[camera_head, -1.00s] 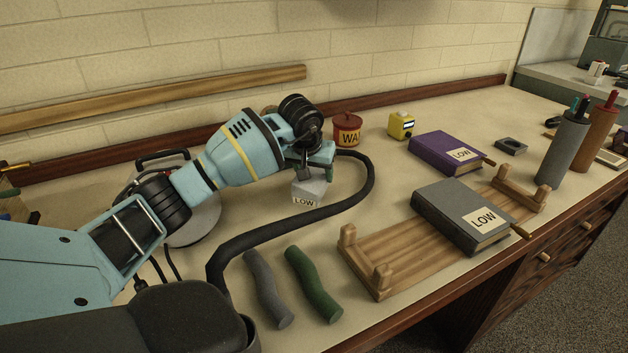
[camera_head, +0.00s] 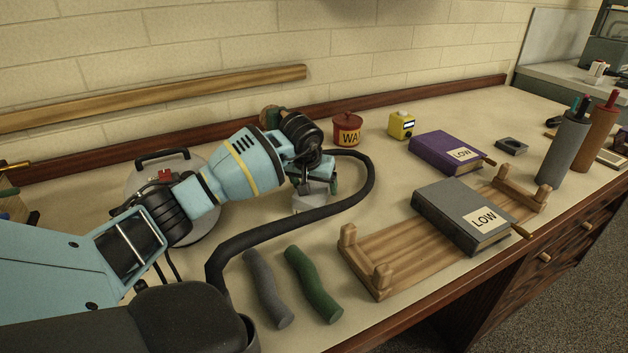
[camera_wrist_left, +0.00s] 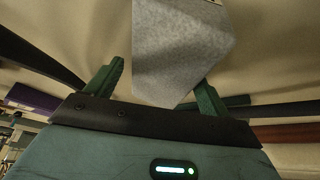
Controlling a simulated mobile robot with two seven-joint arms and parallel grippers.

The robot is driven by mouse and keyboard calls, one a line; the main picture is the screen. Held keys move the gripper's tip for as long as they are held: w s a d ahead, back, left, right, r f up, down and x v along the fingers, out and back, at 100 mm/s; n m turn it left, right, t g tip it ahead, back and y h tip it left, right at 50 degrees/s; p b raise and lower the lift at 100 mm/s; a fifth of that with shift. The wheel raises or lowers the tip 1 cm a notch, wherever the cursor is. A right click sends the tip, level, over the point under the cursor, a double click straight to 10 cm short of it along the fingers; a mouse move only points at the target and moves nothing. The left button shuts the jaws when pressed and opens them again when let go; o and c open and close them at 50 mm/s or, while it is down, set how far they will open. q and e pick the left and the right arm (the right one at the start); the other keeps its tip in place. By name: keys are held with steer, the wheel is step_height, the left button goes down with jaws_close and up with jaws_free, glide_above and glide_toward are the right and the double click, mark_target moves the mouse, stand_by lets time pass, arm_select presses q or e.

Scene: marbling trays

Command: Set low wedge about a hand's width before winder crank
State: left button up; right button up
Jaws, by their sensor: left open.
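The low wedge (camera_head: 310,203) is a small grey block on the bench, left of the middle in the head view. Its "LOW" label shows a second earlier and is now mostly covered. My left gripper (camera_head: 316,178) is over it, pointing down. In the left wrist view the two green fingers (camera_wrist_left: 158,92) are apart, with the grey wedge (camera_wrist_left: 180,50) between and beyond them. I cannot tell whether they touch it. I cannot clearly make out the winder crank. My right gripper is not in view.
A black hose (camera_head: 275,228) arches close beside the wedge. A red pot (camera_head: 347,130) and a yellow box (camera_head: 401,125) stand behind. A purple book (camera_head: 440,150), a grey book (camera_head: 450,212) and a wooden rack (camera_head: 375,245) lie right. Grey and green rolls (camera_head: 312,283) lie in front.

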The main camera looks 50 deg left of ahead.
arm_select(q)
steer(key=shift+r, duration=0.1)
steer(key=shift+s+r, duration=0.1)
steer(key=shift+r, duration=0.25)
steer(key=p+v, duration=0.1)
steer(key=v, duration=1)
